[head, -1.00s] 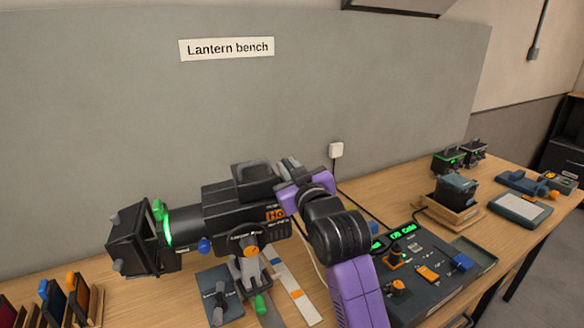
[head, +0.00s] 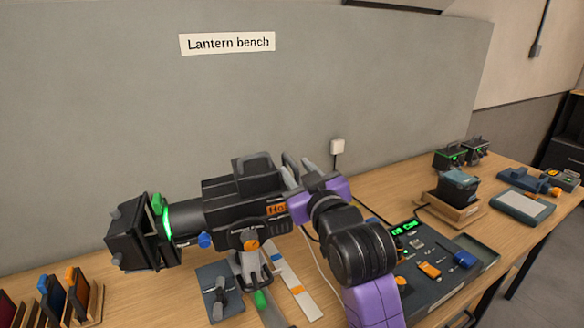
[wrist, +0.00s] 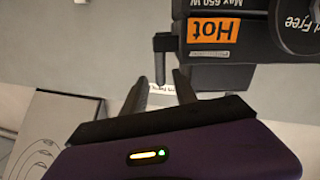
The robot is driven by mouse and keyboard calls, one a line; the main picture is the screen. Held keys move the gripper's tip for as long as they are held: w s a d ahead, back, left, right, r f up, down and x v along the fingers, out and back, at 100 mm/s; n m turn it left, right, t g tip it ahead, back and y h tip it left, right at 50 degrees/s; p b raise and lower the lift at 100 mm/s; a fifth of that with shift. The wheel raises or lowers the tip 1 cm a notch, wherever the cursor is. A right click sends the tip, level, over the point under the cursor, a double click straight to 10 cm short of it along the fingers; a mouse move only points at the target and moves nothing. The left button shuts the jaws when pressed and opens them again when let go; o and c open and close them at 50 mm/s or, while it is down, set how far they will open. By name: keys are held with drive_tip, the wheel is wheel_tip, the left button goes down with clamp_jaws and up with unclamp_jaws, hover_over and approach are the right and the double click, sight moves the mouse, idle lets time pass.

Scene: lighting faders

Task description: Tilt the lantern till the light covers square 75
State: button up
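The lantern (head: 228,203) is a black spotlight lying almost level on a stand (head: 250,262) on the bench, its square front (head: 136,235) facing left. It has a green glowing ring, a blue knob and an orange "Hot" label (wrist: 214,28). My gripper (head: 298,162) is at the lantern's rear end, fingers pointing up. In the wrist view my gripper (wrist: 161,82) has its fingers apart, with the tip of a dark rear handle (wrist: 162,55) showing between or behind them. I cannot tell whether they touch it. Square 75 and the light spot are not in view.
A control console (head: 435,265) with a green display stands right of my arm. A rack of coloured filters (head: 60,300) is at front left. A small black device on a wooden tray (head: 455,195) stands farther right. The grey wall panel (head: 380,80) is behind.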

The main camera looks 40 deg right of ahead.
drive_tip(key=shift+v, duration=1.45)
drive_tip(key=shift+r, duration=0.1)
wheel_tip(320, 180, up, 3)
drive_tip(key=s+a+t, duration=0.2)
drive_tip(key=a+t, duration=0.1)
drive_tip(key=s+a+f+y, duration=0.4)
drive_tip(key=s+a+f, duration=0.6)
drive_tip(key=f, duration=0.3)
drive_tip(key=s+a+f+g+y, duration=0.1)
drive_tip(key=s+a+f, duration=0.1)
drive_tip(key=s+f, duration=0.2)
drive_tip(key=s+a+f+n+g+y, duration=0.1)
drive_tip(key=s+f, duration=0.4)
drive_tip(key=s, duration=0.5)
drive_tip(key=s+a+f+n+g+y, duration=0.1)
drive_tip(key=s+a+f, duration=0.3)
drive_tip(key=s, duration=0.4)
drive_tip(key=shift+a+f+g+y, duration=0.2)
drive_tip(key=shift+g+y, duration=0.2)
drive_tip(key=shift+g, duration=0.3)
